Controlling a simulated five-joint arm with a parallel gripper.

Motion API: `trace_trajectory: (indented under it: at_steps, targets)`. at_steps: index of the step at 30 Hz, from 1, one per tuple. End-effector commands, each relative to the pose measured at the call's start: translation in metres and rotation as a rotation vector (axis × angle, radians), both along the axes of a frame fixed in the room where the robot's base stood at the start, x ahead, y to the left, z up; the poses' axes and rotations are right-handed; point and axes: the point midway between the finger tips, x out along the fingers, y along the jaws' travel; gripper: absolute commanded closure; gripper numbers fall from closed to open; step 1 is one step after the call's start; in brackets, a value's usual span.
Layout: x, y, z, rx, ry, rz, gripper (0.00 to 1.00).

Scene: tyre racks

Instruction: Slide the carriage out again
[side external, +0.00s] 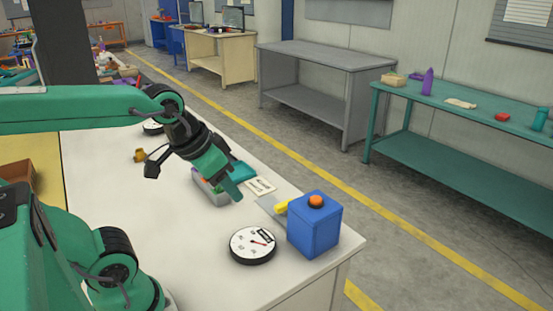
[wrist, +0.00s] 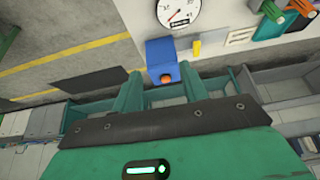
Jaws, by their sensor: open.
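No part is clearly marked as the carriage. A blue box (side external: 314,228) with an orange button (side external: 316,201) on top stands near the table's front right corner. A yellow tab (side external: 281,208) with a grey plate beside it sits at the box's left side. In the wrist view, the blue box (wrist: 161,54) and the yellow tab (wrist: 196,47) lie beyond my fingers. My gripper (side external: 234,192) hangs above the table, left of and behind the box, apart from it. In the wrist view my gripper's (wrist: 160,78) two green fingers stand apart with nothing held between them.
A round dial (side external: 253,245) lies on the white table left of the box. A grey bin (side external: 212,193) with coloured pieces stands under my gripper, partly hidden. A white card (side external: 261,186) lies beside it. The table's right edge is close to the box.

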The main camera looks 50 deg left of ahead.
Motion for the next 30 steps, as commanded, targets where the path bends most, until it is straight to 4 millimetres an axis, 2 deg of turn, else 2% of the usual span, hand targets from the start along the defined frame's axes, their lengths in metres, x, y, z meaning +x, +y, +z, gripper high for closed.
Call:
trace_trajectory:
  at_steps: [14,23,30]
  targets:
    - [0.074,0.022,0.0,0.019,0.141,0.007,0.56]
    - [0.125,0.043,-0.018,0.022,0.235,0.007,0.56]
    - [0.165,0.063,-0.044,0.019,0.308,0.007,0.56]
